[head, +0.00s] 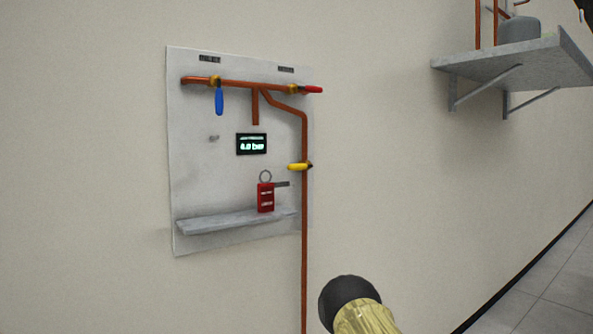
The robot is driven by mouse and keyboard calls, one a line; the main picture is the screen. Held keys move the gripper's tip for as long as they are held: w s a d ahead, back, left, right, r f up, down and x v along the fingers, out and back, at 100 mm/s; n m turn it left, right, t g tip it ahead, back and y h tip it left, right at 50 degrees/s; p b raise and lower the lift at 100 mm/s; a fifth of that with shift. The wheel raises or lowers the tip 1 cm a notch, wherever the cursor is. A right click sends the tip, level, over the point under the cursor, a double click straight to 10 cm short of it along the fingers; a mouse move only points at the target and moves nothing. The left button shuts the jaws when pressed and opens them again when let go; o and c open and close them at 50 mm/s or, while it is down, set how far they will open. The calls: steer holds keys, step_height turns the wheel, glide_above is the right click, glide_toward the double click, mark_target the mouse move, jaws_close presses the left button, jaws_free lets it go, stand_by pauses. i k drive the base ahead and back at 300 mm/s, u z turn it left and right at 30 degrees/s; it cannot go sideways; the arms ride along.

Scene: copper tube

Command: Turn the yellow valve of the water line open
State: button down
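The yellow valve (299,167) has a short yellow handle that lies about level, across the upright copper pipe (304,235) on the right side of a grey wall panel (195,160). My gripper cannot be made out in the head view. A black rounded part with a gold cylinder shows at the bottom, apart from the valve; I cannot tell what it is.
A blue handle (219,101) hangs down from the top pipe; a red handle (313,89) points right. A display (251,144) reads 4.0 bar. A red padlock-like item (265,196) stands on the panel's ledge (225,221). A bracketed shelf (500,61) juts out upper right.

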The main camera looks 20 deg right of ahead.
mark_target(295, 166)
steer(key=z, duration=2.25)
steer(key=i, duration=1.3)
steer(key=u, duration=2.35)
